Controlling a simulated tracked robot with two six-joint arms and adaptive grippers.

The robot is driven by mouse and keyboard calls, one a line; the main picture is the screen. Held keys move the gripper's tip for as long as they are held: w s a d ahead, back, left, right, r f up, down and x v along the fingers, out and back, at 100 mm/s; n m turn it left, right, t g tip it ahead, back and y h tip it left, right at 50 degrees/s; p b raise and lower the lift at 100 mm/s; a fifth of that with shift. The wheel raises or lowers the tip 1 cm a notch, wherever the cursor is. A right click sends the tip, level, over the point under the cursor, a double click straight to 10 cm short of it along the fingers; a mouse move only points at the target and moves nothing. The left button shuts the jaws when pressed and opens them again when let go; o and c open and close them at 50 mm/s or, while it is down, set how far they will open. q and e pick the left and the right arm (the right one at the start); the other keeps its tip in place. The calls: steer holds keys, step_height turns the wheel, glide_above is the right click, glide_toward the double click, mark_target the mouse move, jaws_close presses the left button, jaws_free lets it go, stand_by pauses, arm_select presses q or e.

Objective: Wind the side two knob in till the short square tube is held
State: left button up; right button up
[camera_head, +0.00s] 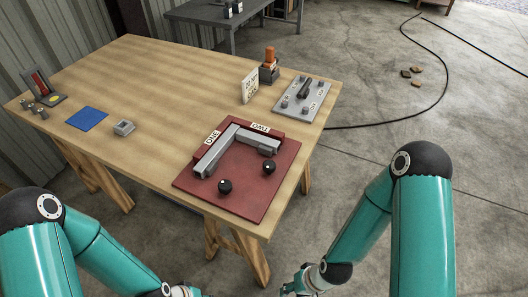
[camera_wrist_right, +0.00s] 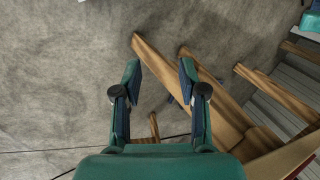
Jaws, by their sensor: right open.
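A dark red fixture board (camera_head: 255,200) lies at the table's near right corner. Two grey square tubes form a corner on it. The longer tube (camera_head: 212,155) lies by the label ONE (camera_head: 212,137), the shorter tube (camera_head: 262,143) by the label TWO (camera_head: 260,127). Black knobs stand in front: one by the shorter tube (camera_head: 269,167), another (camera_head: 225,186) by the longer. I cannot tell whether either clamp touches its tube. My right gripper (camera_head: 306,282) is off the table's near side, away from both knobs. In the wrist view it (camera_wrist_right: 159,68) is open and empty. My left gripper is out of frame.
The wooden table (camera_head: 150,75) also holds a grey plate with parts (camera_head: 303,98), an orange-topped item (camera_head: 269,66), a white card (camera_head: 250,86), a blue mat (camera_head: 88,119), a small grey block (camera_head: 123,128) and a red-faced stand (camera_head: 41,86). Its middle is clear.

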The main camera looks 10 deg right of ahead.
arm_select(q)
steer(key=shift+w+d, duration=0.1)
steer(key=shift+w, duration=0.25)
arm_select(e)
steer(key=shift+w+d, duration=0.1)
steer(key=shift+w, duration=0.15)
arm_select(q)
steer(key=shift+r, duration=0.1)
arm_select(e)
steer(key=shift+r, duration=0.1)
